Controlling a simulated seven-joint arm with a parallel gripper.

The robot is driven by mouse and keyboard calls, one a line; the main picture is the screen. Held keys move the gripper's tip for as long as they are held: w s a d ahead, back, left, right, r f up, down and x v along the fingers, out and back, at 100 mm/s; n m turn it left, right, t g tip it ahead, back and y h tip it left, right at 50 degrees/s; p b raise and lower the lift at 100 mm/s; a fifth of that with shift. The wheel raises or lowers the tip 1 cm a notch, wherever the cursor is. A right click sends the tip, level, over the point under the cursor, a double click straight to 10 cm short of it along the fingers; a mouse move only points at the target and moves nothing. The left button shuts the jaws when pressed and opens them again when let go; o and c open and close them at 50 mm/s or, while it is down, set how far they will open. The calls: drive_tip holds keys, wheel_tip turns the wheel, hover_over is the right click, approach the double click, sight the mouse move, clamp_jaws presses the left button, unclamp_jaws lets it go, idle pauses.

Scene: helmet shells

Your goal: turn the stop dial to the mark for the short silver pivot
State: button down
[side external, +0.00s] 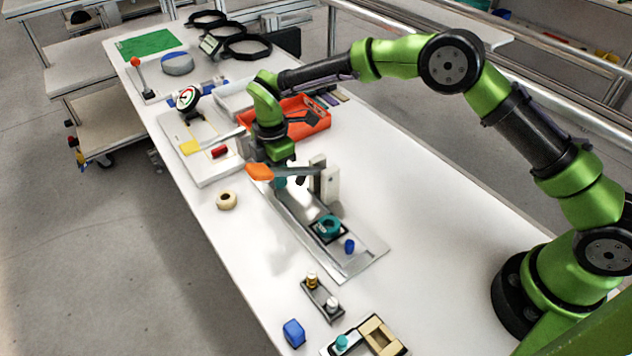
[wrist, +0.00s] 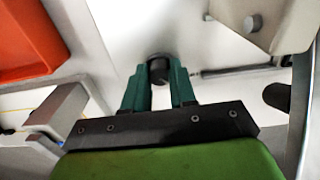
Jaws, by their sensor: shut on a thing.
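My gripper (side external: 280,183) is low over the long metal fixture, beside its upright grey posts (side external: 325,182). In the wrist view its teal fingers (wrist: 158,78) are shut on a dark round knob (wrist: 158,67). I cannot tell whether this knob is the stop dial, and no marks around it can be read. A small dark stand (side external: 322,299) nearer the camera carries a gold-topped piece (side external: 312,279) and a silver-topped piece (side external: 332,304), possibly the short silver pivot. A teal round part (side external: 328,227) sits in a dark square on the fixture.
An orange-ended lever (side external: 259,171) is close to my gripper. An orange bin (side external: 304,118) stands behind it. A tape roll (side external: 226,200), a blue piece (side external: 293,333) and a tray with a tan block (side external: 380,338) lie around. The table's right side is clear.

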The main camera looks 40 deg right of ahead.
drive_tip(key=shift+r, duration=0.1)
drive_tip(key=c, duration=0.9)
unclamp_jaws()
wheel_tip(320, 180, up, 17)
drive_tip(key=shift+f, duration=0.1)
